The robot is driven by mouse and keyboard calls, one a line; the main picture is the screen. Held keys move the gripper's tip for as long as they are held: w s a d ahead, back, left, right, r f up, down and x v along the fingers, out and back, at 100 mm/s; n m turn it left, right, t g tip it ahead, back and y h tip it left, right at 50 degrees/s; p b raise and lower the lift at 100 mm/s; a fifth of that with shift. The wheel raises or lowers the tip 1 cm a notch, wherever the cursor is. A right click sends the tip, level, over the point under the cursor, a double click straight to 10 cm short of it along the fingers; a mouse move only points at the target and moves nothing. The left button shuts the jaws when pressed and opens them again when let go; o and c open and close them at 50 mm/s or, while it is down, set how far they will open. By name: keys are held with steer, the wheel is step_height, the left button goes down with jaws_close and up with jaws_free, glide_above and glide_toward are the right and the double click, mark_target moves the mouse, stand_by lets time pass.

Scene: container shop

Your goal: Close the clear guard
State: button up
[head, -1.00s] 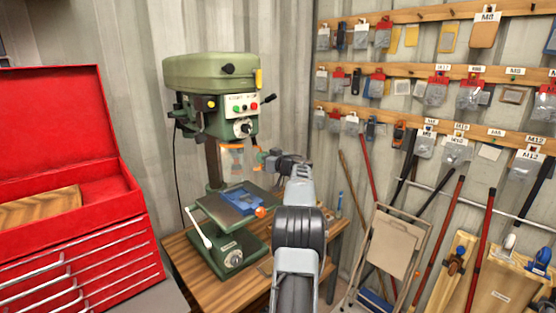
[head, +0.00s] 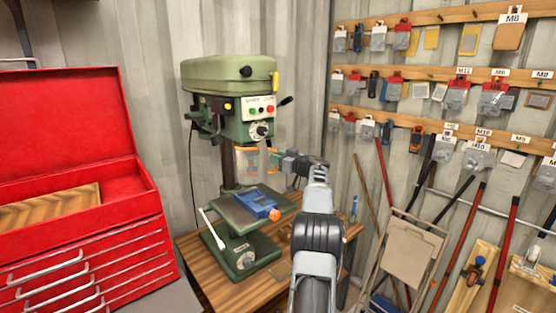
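A green drill press (head: 232,100) stands on a wooden bench. Its clear guard (head: 248,162), a see-through panel with orange edges, hangs below the drill head around the spindle area. My gripper (head: 275,158) is at the end of my arm, just right of the guard and close to its right edge. I cannot tell from this view whether it touches the guard. The fingers are small and partly hidden, so their opening is unclear.
A blue vise (head: 258,202) sits on the drill table below the guard. A red tool chest (head: 80,230) stands open at left. A folded chair (head: 405,255), poles and boards lean at right. Hanging parts (head: 455,95) line the wall.

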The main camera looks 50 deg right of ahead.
steer(key=shift+f, duration=0.15)
steer(key=s+b, duration=0.4)
steer(key=s, duration=0.9)
steer(key=shift+s+d+b, duration=0.3)
steer(key=shift+s+d, duration=0.05)
